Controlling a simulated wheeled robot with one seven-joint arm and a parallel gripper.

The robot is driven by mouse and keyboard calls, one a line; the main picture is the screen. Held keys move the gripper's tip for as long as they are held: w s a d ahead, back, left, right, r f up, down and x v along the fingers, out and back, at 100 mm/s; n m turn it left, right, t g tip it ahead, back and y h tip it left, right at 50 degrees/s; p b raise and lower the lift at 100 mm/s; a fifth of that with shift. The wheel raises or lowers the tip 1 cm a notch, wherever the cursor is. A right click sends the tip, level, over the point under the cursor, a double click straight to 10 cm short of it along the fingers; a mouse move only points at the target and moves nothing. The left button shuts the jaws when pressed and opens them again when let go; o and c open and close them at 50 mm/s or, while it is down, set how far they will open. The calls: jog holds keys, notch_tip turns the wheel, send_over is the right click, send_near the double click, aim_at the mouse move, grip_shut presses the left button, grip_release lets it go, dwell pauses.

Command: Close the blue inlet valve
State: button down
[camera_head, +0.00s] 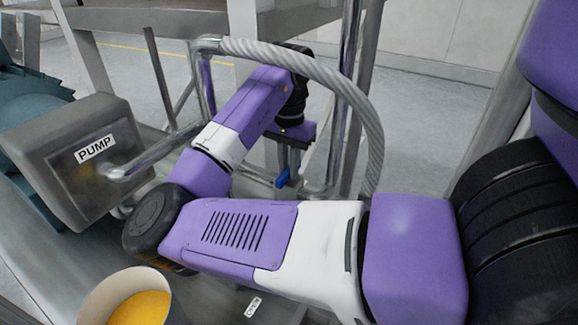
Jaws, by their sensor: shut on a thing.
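The gripper is shut on the blue handle. The fingers hide part of the handle, and the valve body cannot be made out. I cannot tell the handle's angle to its pipe.
A grey box marked PUMP (92,155) stands at the left with a metal pipe leaving it. A ribbed hose (372,110) arches over and right of my gripper. Upright metal posts stand close behind. A container of orange-yellow stuff (98,300) is at the lower left.

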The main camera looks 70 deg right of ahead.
jog(key=shift+n, duration=0.3)
jog(key=c, duration=1.4)
grip_release()
jog(key=shift+r+b, duration=0.45)
jog(key=shift+r, duration=3.45)
